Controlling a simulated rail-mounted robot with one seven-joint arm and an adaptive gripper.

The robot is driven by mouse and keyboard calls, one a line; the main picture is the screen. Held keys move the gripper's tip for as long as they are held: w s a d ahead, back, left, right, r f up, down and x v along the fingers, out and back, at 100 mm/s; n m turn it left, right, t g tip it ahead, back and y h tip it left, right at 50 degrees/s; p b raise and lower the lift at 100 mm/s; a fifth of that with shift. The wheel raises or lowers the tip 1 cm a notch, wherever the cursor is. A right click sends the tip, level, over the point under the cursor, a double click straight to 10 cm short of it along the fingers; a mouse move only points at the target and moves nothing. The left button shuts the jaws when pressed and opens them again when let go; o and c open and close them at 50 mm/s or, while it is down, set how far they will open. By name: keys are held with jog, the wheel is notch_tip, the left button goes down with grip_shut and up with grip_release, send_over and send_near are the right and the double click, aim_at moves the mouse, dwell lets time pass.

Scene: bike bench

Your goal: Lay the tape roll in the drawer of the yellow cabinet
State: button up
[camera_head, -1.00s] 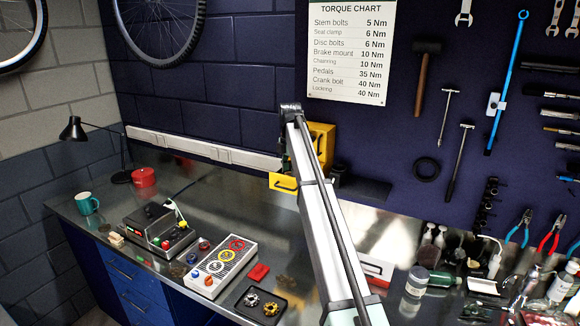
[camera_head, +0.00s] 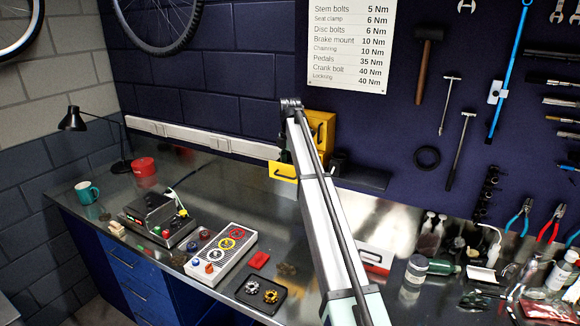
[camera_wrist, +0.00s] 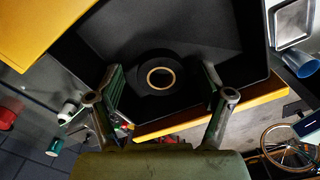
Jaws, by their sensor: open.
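The tape roll (camera_wrist: 145,68), black with a tan core, lies flat on the dark floor of the drawer (camera_wrist: 225,45) in the wrist view. My gripper (camera_wrist: 160,96) is open, with one finger on each side of the roll and apart from it in the picture. The yellow drawer front (camera_wrist: 250,103) runs behind the right finger. In the head view the yellow cabinet (camera_head: 325,122) stands by the back wall with its drawer front (camera_head: 283,171) pulled out. My arm hides the gripper, the roll and much of the cabinet there.
A control box (camera_head: 222,252), a black tray (camera_head: 261,293) and a red pot (camera_head: 144,167) stand left on the bench. Bottles and tools crowd the right. Bare bench lies left of the drawer.

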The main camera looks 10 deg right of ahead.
notch_tip(320, 180, up, 12)
dwell(0.6)
